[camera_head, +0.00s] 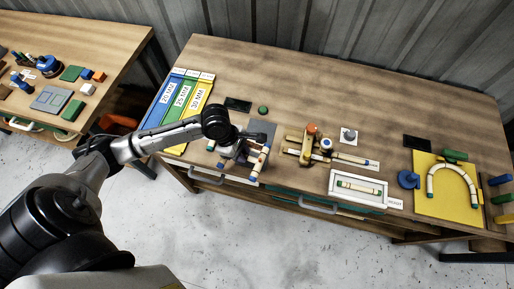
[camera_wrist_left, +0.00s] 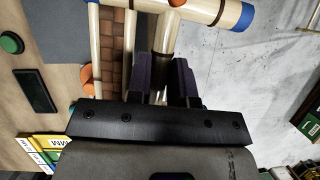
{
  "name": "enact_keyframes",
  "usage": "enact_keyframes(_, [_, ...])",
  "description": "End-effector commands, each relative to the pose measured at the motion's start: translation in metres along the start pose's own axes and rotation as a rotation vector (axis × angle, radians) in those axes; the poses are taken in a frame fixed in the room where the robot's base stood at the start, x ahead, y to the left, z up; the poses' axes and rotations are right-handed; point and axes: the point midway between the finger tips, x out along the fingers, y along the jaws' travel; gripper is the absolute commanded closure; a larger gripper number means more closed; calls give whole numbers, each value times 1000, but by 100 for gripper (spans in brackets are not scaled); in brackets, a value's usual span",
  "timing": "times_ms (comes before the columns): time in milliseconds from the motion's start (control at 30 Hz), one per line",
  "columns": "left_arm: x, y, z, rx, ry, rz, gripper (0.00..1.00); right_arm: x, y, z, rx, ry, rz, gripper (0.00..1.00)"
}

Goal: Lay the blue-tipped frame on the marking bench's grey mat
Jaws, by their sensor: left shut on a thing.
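The blue-tipped frame (camera_head: 259,161) is made of pale rattan poles with blue ends and orange joints. My left gripper (camera_head: 232,152) is at the near edge of the bench in the head view, beside the frame. In the left wrist view the gripper (camera_wrist_left: 166,75) is shut on one pale pole of the frame (camera_wrist_left: 205,11). The grey mat (camera_head: 263,128) lies just behind the frame, partly covered by it and my gripper. Grey also shows at the upper left of the wrist view (camera_wrist_left: 62,38). I cannot tell whether the frame touches the mat. My right gripper is not in view.
A green button (camera_head: 263,110) and dark plate (camera_head: 237,104) lie behind. A wooden jig (camera_head: 308,146), white tray (camera_head: 358,189) and yellow board (camera_head: 433,203) with a bent piece are to the right.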

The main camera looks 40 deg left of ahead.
Motion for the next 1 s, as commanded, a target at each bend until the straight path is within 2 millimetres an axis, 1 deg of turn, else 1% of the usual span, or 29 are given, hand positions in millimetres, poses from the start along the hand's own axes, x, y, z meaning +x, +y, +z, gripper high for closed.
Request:
enact_keyframes(33, [8,1,-7,-38,1,16,100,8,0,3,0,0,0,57])
enact_keyframes(167, [13,8,-14,-106,1,44,100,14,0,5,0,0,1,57])
enact_keyframes(267, [21,21,-18,-128,0,54,100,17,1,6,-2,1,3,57])
enact_keyframes(500, [49,71,-28,-130,0,55,100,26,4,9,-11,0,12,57])
enact_keyframes(700, [68,103,-34,-128,0,52,100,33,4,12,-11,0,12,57])
enact_keyframes(833, [74,116,-37,-127,0,53,100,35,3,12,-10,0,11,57])
enact_keyframes(1000, [78,121,-38,-125,0,51,100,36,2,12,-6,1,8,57])
